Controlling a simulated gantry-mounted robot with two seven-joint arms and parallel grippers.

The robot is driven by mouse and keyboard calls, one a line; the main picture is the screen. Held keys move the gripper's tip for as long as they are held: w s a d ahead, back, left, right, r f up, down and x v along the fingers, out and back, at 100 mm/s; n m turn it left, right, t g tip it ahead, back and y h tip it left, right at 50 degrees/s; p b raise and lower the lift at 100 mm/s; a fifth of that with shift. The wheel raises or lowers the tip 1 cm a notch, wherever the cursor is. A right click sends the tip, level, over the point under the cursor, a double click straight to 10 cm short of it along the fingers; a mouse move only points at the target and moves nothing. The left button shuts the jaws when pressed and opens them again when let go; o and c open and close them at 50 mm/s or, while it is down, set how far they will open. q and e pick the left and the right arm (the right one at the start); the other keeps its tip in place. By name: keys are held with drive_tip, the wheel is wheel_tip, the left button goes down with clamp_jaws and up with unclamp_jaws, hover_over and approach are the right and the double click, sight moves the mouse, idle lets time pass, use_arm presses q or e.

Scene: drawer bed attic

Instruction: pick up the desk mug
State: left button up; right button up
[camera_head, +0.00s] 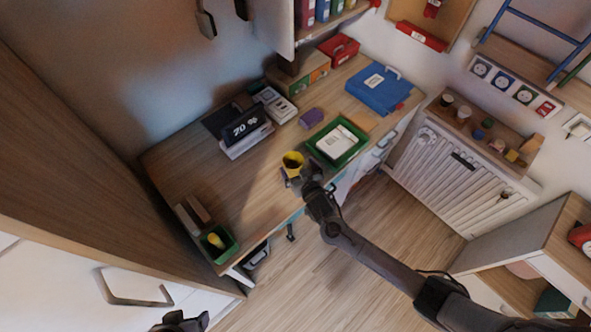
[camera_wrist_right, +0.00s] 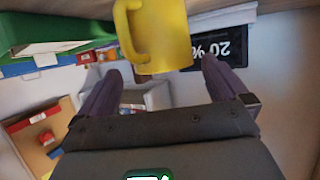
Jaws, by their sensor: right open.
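The yellow mug (camera_head: 292,161) stands on the wooden desk (camera_head: 264,188) near its front edge. My right gripper (camera_head: 300,178) is at the mug's near side. In the right wrist view the mug (camera_wrist_right: 165,38) shows large, with its handle toward the left. The fingers of my right gripper (camera_wrist_right: 160,66) are spread apart, one toward each side of the mug. Whether they touch it cannot be told. A dark part at the bottom edge of the head view looks like my left gripper (camera_head: 181,322); its jaws are not clear.
A green tray (camera_head: 361,152) with white paper lies right of the mug. A purple block (camera_head: 311,117) and a blue case (camera_head: 379,90) are farther back. A green bin (camera_head: 232,250) sits at the desk's left end.

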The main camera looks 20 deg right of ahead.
sight(290, 156)
drive_tip(key=shift+b+x, duration=0.55)
drive_tip(key=shift+x, duration=2.05)
drive_tip(key=shift+a, duration=0.2)
drive_tip(key=c, duration=1.1)
